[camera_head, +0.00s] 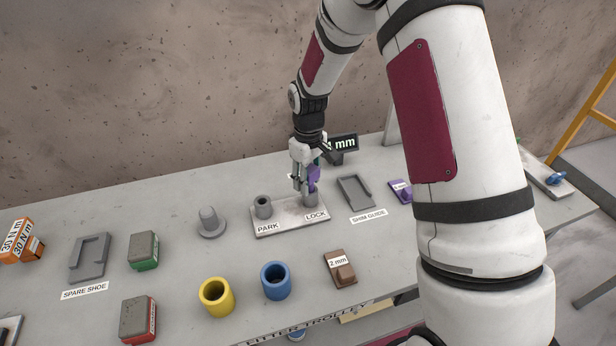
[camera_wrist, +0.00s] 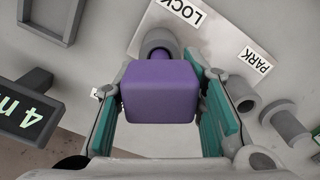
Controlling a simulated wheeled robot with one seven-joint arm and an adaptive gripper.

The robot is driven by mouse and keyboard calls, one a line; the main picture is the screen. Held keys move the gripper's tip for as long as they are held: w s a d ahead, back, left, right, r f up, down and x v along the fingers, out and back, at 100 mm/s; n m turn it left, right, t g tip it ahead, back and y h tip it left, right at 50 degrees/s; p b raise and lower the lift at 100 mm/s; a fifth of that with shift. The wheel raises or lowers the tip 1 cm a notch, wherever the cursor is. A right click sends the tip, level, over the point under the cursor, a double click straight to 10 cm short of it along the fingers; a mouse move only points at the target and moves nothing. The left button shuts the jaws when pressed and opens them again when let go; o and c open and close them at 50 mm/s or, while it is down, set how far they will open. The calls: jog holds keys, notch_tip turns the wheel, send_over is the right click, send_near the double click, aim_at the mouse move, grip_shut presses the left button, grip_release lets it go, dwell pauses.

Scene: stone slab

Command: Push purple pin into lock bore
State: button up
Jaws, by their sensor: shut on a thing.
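The purple pin (camera_head: 313,174) is held upright in my gripper (camera_head: 306,184) over the LOCK end of the plate. In the wrist view the block-shaped purple head (camera_wrist: 158,92) sits between the teal pads of my gripper (camera_wrist: 162,105). Its narrower stem points into or at the lock bore (camera_wrist: 160,42), a grey collar that also shows in the head view (camera_head: 311,199). How deep the stem is in the bore is hidden by the head and fingers. The plate (camera_head: 288,219) carries PARK and LOCK labels, and the park collar (camera_head: 263,206) is empty.
A shim guide tray (camera_head: 355,193) and a purple block (camera_head: 400,190) lie right of the plate. A display (camera_head: 343,143) stands behind. A grey flanged peg (camera_head: 210,222) is to the left. Yellow (camera_head: 216,297) and blue (camera_head: 275,281) cups and a brown block (camera_head: 340,268) stand in front.

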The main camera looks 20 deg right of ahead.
jog(key=shift+f, duration=0.45)
jog(key=o, duration=1.4)
jog(key=shift+r, duration=0.1)
notch_tip(320, 180, up, 11)
jog(key=shift+r, duration=0.45)
